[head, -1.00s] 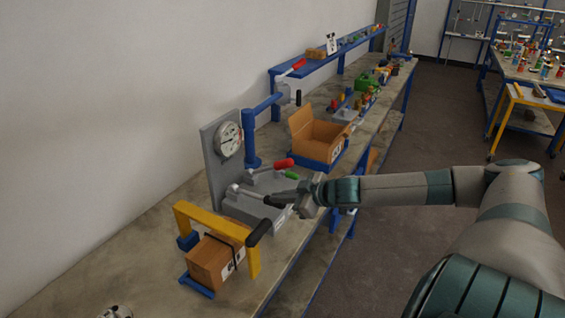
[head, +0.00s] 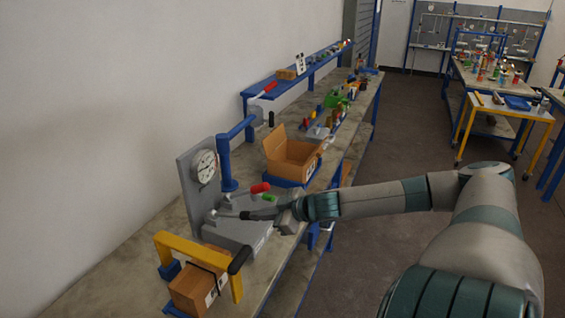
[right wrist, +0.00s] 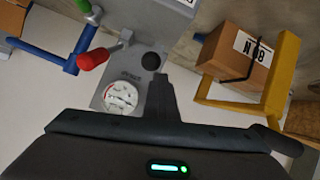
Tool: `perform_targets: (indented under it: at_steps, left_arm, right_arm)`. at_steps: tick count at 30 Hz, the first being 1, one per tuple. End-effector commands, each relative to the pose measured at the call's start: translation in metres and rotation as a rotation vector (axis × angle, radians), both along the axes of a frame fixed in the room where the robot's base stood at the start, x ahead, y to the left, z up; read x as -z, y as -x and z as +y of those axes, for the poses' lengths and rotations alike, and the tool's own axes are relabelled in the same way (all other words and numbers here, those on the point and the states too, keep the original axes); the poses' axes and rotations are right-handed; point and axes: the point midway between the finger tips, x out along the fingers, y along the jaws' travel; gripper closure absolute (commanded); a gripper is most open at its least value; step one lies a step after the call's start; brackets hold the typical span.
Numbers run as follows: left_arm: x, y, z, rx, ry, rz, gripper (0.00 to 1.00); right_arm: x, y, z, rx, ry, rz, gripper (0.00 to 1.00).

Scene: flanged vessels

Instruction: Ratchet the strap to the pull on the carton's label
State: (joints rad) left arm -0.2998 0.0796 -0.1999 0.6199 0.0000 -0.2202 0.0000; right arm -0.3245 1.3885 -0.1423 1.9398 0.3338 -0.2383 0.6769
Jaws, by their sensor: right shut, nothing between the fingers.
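The brown carton (head: 196,291) stands under a yellow frame (head: 190,249) at the lower left, with a dark strap around it. In the right wrist view the carton (right wrist: 228,58) carries a white label (right wrist: 252,47) that seems to read 80 N. A round dial gauge (head: 204,166) is on a grey upright plate; it also shows in the wrist view (right wrist: 120,97). My right gripper (head: 268,212) is shut and empty, over the grey base in front of the gauge. A black lever grip (right wrist: 151,62) appears close to its fingertips; contact is unclear. My left gripper is out of view.
A red lever grip (head: 260,187) and a green one (head: 269,198) are close behind my right gripper. A black handle (head: 240,260) sticks out at the yellow frame. An open box (head: 291,161) and a blue post (head: 226,163) stand farther back. Open floor lies right of the bench.

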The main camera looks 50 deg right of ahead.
Motion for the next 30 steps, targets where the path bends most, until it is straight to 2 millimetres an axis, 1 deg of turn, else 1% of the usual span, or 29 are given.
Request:
perform_targets:
  at_steps: [1,4,17,30]
  left_arm:
    - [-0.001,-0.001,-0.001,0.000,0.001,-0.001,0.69]
    - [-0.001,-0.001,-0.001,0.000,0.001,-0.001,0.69]
    - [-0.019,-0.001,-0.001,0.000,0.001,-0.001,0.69]
    - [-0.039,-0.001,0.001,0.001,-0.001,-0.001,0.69]
  right_arm:
    - [0.001,0.003,-0.003,0.005,0.005,0.006,1.00]
    - [0.000,0.007,-0.004,0.004,0.006,0.007,1.00]
    - [-0.010,0.027,-0.006,0.001,0.001,0.004,1.00]
    - [-0.020,0.057,-0.013,0.000,0.002,0.003,1.00]
